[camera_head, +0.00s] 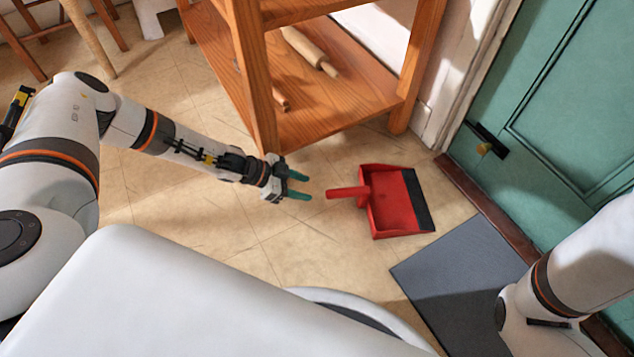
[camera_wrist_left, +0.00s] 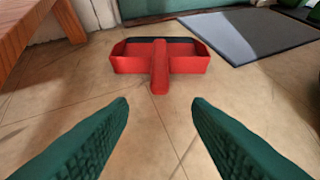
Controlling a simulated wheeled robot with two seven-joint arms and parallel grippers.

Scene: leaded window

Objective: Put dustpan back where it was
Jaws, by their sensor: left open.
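A red dustpan (camera_head: 393,205) with a dark front lip lies on the tiled floor, between the wooden shelf and the grey mat. Its handle points left, toward my left gripper (camera_head: 299,184). That gripper is open and empty, with its green fingertips a short way left of the handle end and not touching it. In the left wrist view the dustpan (camera_wrist_left: 187,62) lies ahead, its handle centred between the two open fingers (camera_wrist_left: 160,108). My right arm shows at the lower right, but its gripper is out of view.
A wooden shelf unit (camera_head: 330,112) stands behind the dustpan, with a rolling pin (camera_head: 309,50) on its lower shelf. A grey mat (camera_head: 455,270) lies to the right, before a green door (camera_head: 560,110). The floor around the handle is clear.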

